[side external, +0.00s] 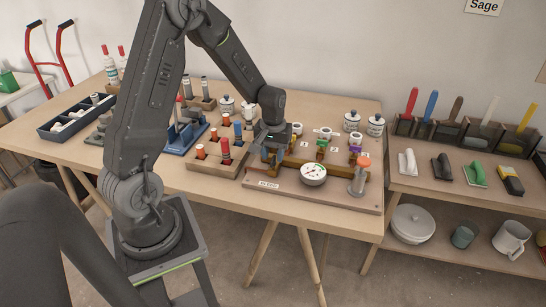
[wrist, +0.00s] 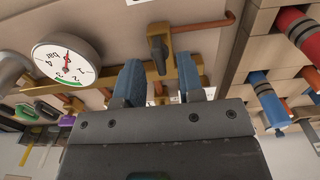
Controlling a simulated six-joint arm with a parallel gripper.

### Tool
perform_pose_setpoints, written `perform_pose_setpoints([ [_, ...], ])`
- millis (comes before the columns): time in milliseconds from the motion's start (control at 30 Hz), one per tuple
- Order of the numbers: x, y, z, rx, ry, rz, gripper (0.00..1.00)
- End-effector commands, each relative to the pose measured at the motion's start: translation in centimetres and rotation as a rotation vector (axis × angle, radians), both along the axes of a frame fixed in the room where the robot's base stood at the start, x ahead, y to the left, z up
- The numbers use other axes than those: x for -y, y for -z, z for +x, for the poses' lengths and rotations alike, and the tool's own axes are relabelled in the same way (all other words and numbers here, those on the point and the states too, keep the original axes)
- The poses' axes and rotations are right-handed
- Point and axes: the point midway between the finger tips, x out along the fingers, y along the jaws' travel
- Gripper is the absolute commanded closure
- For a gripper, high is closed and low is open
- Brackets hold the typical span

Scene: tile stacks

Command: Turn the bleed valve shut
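The bleed valve (wrist: 158,30) shows in the wrist view as a brass body with a dark handle (wrist: 158,54), at the top middle. My gripper (wrist: 161,68) has two blue-grey fingers spread apart, with nothing held between them. The handle lies in line with the gap, just past the fingertips, and I see no contact. In the side external view my gripper (side external: 270,157) is low over the board (side external: 335,197), behind the BLEED label (side external: 268,184). The arm and gripper hide the valve there.
A pressure gauge (side external: 313,173) stands right of my gripper and also shows in the wrist view (wrist: 68,62). A copper-topped fitting (side external: 360,175) is at the board's right end. A wooden block with coloured pegs (side external: 222,158) stands close on the left. Several coloured valves (side external: 323,142) stand behind.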

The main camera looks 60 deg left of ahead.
Motion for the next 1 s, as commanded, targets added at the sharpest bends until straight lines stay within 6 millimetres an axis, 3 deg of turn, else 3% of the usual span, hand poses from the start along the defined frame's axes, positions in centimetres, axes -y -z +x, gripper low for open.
perform_pose_setpoints([
  [133,0.02,1.18,-0.05,-0.001,0.000,0.000,0.65],
  [467,0.01,1.43,-0.03,0.001,0.000,0.001,0.65],
  [833,0.01,1.40,-0.02,0.001,0.000,0.001,1.00],
  [1000,-0.01,1.39,-0.02,0.001,0.000,0.001,1.00],
])
